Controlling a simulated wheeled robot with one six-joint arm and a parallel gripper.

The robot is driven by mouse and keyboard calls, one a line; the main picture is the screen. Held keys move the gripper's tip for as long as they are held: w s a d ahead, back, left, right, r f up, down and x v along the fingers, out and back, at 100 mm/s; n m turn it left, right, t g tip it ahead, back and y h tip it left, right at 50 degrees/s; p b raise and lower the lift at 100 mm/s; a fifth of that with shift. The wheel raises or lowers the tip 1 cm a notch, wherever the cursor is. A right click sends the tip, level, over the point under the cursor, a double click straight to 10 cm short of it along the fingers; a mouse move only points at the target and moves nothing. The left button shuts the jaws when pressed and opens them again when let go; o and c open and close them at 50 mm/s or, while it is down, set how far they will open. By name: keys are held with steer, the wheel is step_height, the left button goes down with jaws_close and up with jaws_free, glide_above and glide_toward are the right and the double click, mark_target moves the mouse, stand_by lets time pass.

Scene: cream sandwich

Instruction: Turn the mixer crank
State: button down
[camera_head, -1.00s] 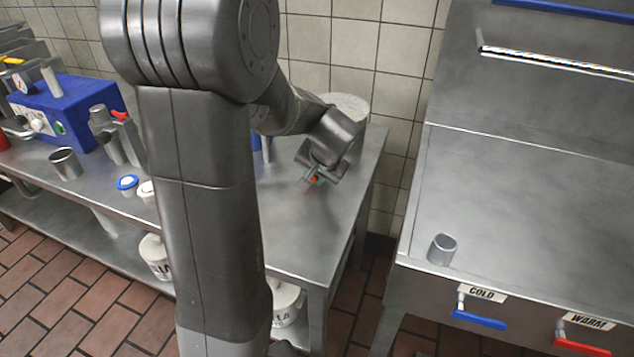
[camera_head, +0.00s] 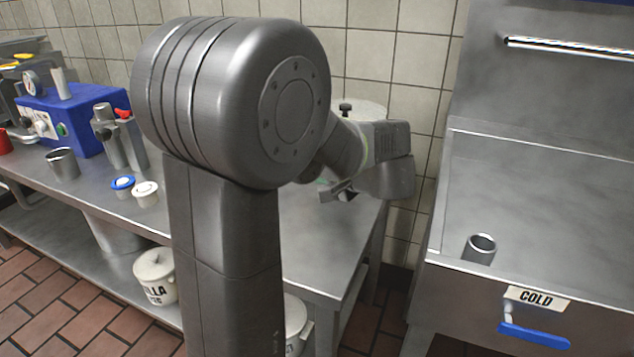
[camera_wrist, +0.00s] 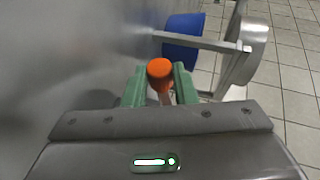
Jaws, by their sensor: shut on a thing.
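My gripper (camera_wrist: 160,85) is shut on an orange-red knob (camera_wrist: 160,72), which stands between its green fingers in the wrist view. A thin shaft shows under the knob; it appears to be the crank's handle. Beyond it are a blue cylinder (camera_wrist: 183,42), a grey bar (camera_wrist: 205,42) and a round grey drum (camera_wrist: 250,52), seemingly mixer parts. In the head view my gripper (camera_head: 332,190) is turned sideways above the right end of the steel table, and its hold is hard to see. The mixer is mostly hidden behind my arm; a pale drum top (camera_head: 362,112) with a black knob shows.
The steel table (camera_head: 325,240) carries a blue machine (camera_head: 72,118), a metal cup (camera_head: 62,163) and two small lidded jars on the left. A tiled wall is close behind.

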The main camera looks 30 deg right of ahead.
steer(key=shift+r+t+b, duration=0.1)
steer(key=shift+t+b, duration=0.2)
steer(key=shift+w+a+r, duration=0.1)
steer(key=c, duration=1.2)
jaws_free()
steer(key=shift+o, duration=0.2)
step_height(320, 180, up, 10)
steer(key=p, duration=0.3)
steer(key=shift+r+p, duration=0.15)
steer(key=shift+p, duration=0.2)
